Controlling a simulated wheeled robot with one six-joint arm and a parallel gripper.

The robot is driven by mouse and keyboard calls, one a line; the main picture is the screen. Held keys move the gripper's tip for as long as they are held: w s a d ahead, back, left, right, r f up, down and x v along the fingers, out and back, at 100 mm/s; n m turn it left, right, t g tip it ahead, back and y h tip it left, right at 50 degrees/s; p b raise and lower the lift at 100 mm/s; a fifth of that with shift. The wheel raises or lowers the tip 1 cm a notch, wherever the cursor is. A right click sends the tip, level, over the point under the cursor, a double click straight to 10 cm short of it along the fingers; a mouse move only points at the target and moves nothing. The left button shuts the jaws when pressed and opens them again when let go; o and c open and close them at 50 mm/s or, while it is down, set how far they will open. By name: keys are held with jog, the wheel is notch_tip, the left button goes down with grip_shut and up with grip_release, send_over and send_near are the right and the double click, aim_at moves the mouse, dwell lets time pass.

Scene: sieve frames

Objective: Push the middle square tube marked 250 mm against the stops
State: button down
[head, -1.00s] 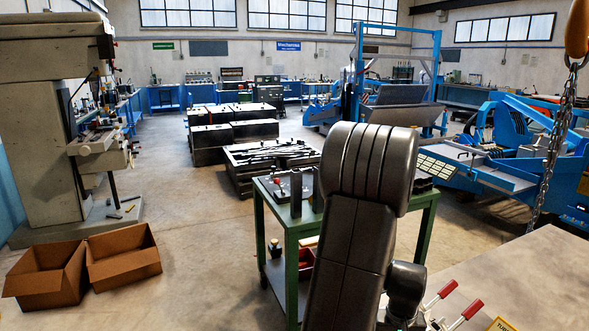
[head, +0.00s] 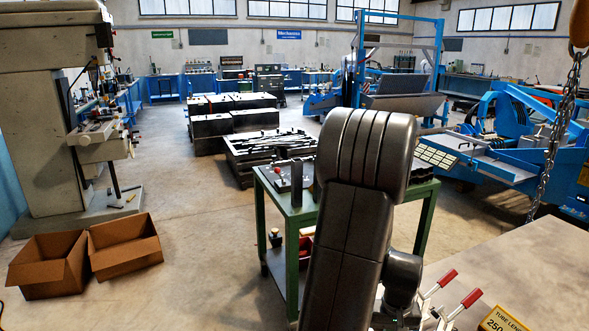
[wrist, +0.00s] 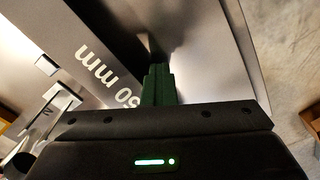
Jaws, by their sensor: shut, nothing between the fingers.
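In the wrist view my gripper (wrist: 158,72) is shut, its green fingers together with nothing between them. A grey metal tube (wrist: 66,33) with white lettering, of which "50 mm" is readable, runs diagonally just left of the fingers. The first part of the marking is hidden by the fingers. The fingertips are close to the tube's side; I cannot tell whether they touch it. The stops cannot be made out. In the head view my arm hides the work spot, and a yellow sign (head: 503,320) reading "TUBE LENG" and "250" shows at the lower right.
Toggle clamps with red handles (head: 472,297) stand beside the sign on the pale bench top (head: 540,265). A green-framed table (head: 291,217) is behind my arm. Two open cardboard boxes (head: 125,246) lie on the floor at left. A chain (head: 553,140) hangs at right.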

jog(key=shift+d+r+p, duration=0.15)
jog(key=shift+r+p, duration=0.15)
jog(key=shift+p, duration=0.05)
notch_tip(320, 180, up, 6)
jog(key=p, duration=0.4)
jog(key=shift+w+d, duration=0.1)
jog(key=shift+f, duration=0.2)
notch_tip(320, 180, down, 7)
jog(key=b, duration=0.5)
jog(key=shift+w+d+r, duration=0.1)
jog(key=shift+d+r, duration=0.05)
jog(key=shift+d, duration=0.05)
